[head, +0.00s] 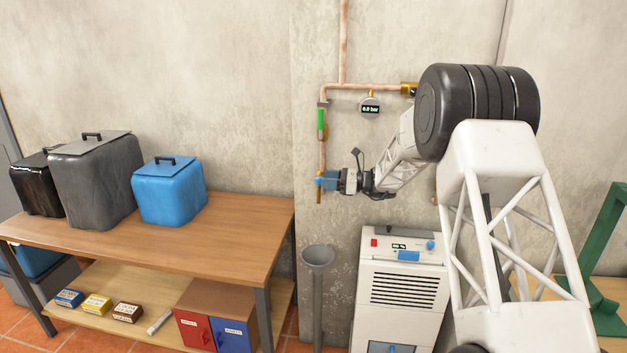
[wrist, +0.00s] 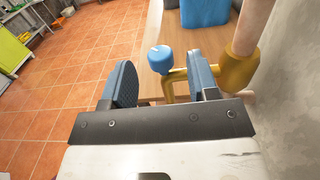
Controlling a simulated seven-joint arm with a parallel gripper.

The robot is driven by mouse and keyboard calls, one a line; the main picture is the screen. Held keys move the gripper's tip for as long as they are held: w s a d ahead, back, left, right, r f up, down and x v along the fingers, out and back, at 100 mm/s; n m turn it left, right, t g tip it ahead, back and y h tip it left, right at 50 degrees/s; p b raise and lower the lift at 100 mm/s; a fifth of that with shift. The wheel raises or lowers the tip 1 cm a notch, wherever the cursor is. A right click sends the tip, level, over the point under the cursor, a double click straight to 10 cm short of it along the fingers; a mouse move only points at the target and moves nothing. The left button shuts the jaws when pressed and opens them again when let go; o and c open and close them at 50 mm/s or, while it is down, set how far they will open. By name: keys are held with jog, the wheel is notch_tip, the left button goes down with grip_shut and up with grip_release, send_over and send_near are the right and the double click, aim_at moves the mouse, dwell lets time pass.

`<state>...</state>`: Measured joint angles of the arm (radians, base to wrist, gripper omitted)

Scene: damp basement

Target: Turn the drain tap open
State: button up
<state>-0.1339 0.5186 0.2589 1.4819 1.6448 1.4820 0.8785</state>
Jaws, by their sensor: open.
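The drain tap is a brass spigot (wrist: 172,84) with a round blue knob (wrist: 160,58) bearing a light mark. In the head view the blue knob (head: 319,181) shows small at the lower end of the copper pipe, partly hidden by my gripper. My gripper (wrist: 161,78) is open, its two blue-padded fingers on either side of the knob and spigot in the wrist view. Gaps show between the knob and both fingers. The right finger overlaps the spigot's arm. In the head view my gripper (head: 328,181) reaches in from the right at the tap.
The copper pipe (head: 343,45) runs down the wall, with a green-handled valve (head: 321,123) above the tap and a gauge (head: 370,107) reading 0.0 bar. A grey funnel (head: 318,257) stands below. A white dehumidifier-like unit (head: 400,285) is at lower right; a wooden bench (head: 225,235) is left.

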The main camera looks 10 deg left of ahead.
aim_at(316, 178)
jog(key=shift+a, duration=2.7)
jog(key=c, duration=0.9)
jog(key=shift+m+t, duration=0.5)
jog(key=shift+t, duration=0.3)
jog(key=shift+w+d+m+t+h, duration=0.15)
jog(key=shift+m+t+h, duration=0.4)
jog(key=shift+m+t, duration=0.75)
jog(key=shift+w+a+m+t+h, duration=0.15)
jog(key=shift+m+t+h, duration=0.5)
jog(key=shift+t, duration=1.1)
jog(key=shift+w+d+m+t+h, duration=0.15)
jog(key=shift+m+t+h, duration=0.25)
jog(key=shift+m+t, duration=0.95)
jog(key=shift+t, duration=0.3)
